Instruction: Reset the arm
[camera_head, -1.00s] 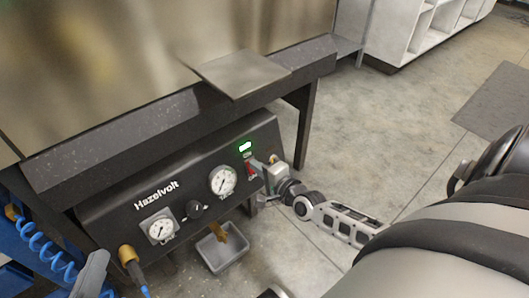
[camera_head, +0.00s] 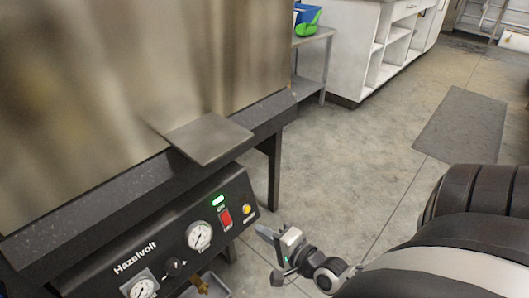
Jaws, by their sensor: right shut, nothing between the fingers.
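My right gripper (camera_head: 268,256) is at the lower middle of the head view, just right of the black control panel. It is shut and empty, and apart from the panel. The Hazelvolt control panel (camera_head: 150,268) carries a red switch (camera_head: 225,217), a lit green indicator (camera_head: 217,200), a yellow button (camera_head: 246,209), a dark knob (camera_head: 174,267) and two round gauges. The upper gauge (camera_head: 199,235) is next to the switch. My left gripper is not in view.
The large metal hopper (camera_head: 90,90) with a flat plate (camera_head: 208,138) stands above the panel. A grey tray (camera_head: 216,288) is partly visible below. A white shelf unit (camera_head: 372,50) stands at the back. A dark mat (camera_head: 462,125) lies on the open floor at right.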

